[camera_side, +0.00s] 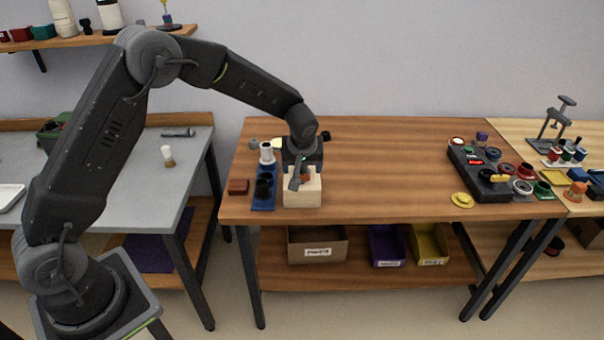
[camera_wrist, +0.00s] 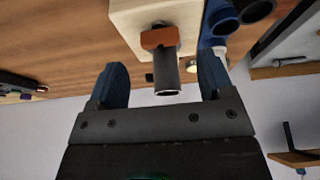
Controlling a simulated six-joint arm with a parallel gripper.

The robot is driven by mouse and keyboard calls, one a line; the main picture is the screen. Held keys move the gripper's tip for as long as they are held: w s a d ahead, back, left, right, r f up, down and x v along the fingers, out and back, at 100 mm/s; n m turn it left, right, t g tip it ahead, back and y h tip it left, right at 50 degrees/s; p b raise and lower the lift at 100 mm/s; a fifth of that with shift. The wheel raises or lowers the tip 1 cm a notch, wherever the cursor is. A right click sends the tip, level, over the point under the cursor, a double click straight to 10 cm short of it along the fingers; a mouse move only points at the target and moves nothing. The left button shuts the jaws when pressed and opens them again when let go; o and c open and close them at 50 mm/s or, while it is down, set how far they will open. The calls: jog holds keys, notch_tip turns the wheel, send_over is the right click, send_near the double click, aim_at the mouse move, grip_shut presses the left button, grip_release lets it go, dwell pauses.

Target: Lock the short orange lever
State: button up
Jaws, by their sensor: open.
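A pale wooden block (camera_side: 303,198) stands near the front left of the wooden table. A small orange part (camera_side: 306,177), apparently the lever, is on it, mostly hidden by my gripper (camera_side: 297,180) in the side view. In the wrist view the orange part (camera_wrist: 160,37) sits on the face of the block (camera_wrist: 130,15). A dark grey cylinder (camera_wrist: 166,75) sticks out from it toward the camera. My gripper (camera_wrist: 162,62) is open, with one finger on each side of the cylinder and visible gaps. I see no contact.
A blue rack (camera_side: 262,203) with dark cups and a white spool (camera_side: 267,153) stands close left of the block. A reddish-brown block (camera_side: 238,187) lies farther left. A black control box (camera_side: 479,173) sits far right. The table's middle is clear.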

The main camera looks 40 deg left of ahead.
aim_at(302, 175)
jog(key=shift+x, duration=2.3)
